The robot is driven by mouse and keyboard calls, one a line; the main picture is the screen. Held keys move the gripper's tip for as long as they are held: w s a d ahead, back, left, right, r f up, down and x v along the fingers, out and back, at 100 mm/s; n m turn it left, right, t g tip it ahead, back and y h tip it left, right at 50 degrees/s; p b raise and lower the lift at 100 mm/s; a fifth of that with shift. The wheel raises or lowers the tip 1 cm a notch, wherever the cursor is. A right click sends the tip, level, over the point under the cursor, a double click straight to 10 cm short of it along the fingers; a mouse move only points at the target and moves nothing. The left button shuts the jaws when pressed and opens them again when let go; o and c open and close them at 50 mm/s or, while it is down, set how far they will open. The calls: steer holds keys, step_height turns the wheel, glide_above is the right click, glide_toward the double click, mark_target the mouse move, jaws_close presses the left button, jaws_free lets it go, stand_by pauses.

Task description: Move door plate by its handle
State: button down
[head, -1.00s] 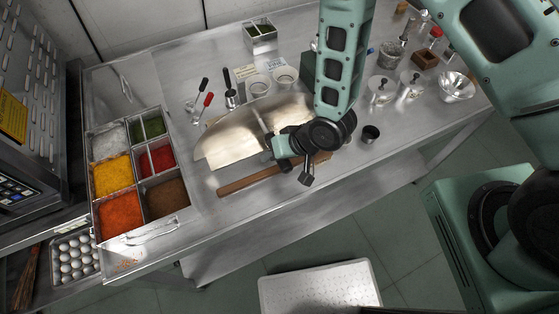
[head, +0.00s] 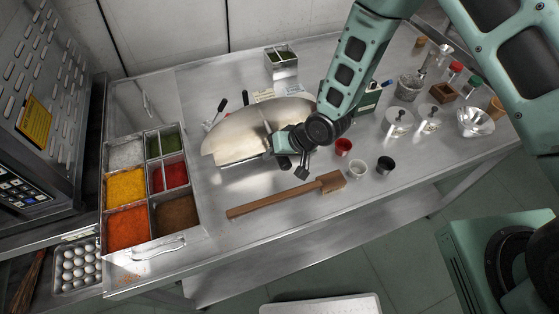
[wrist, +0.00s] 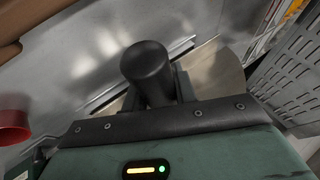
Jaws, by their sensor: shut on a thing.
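The door plate (head: 235,138) is a pale, half-round sheet with a metal strip across it. In the head view it is tilted, with its straight edge toward the front, above the left-middle of the steel counter. My gripper (head: 274,146) is at its right part, shut on the handle, which is mostly hidden by my gripper in the head view. In the wrist view a black, rounded cylinder (wrist: 147,66), apparently the handle, stands between the jaws, with part of the pale plate (wrist: 222,76) behind it.
Red (head: 343,146), white (head: 357,169) and dark (head: 385,165) cups stand to the right. A divided spice tray (head: 150,190) is at the left, lidded pots (head: 399,122) farther right.

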steer(key=shift+w+a+f+b, duration=0.1)
steer(key=shift+w+a+b, duration=0.1)
steer(key=shift+w, duration=0.5)
steer(key=shift+w+a+b, duration=0.2)
steer(key=shift+w, duration=0.45)
steer(key=shift+w+a+f+b, duration=0.1)
steer(key=shift+w+a+b, duration=0.1)
steer(key=shift+w, duration=0.5)
steer(key=shift+r, duration=0.1)
steer(key=shift+f+b, duration=0.3)
steer(key=shift+f, duration=0.05)
steer(key=c, duration=1)
jaws_free()
steer(key=shift+c, duration=0.2)
steer(key=b+v, duration=0.2)
steer(key=v, duration=1.5)
steer(key=shift+r+b, duration=0.2)
steer(key=shift+b, duration=0.1)
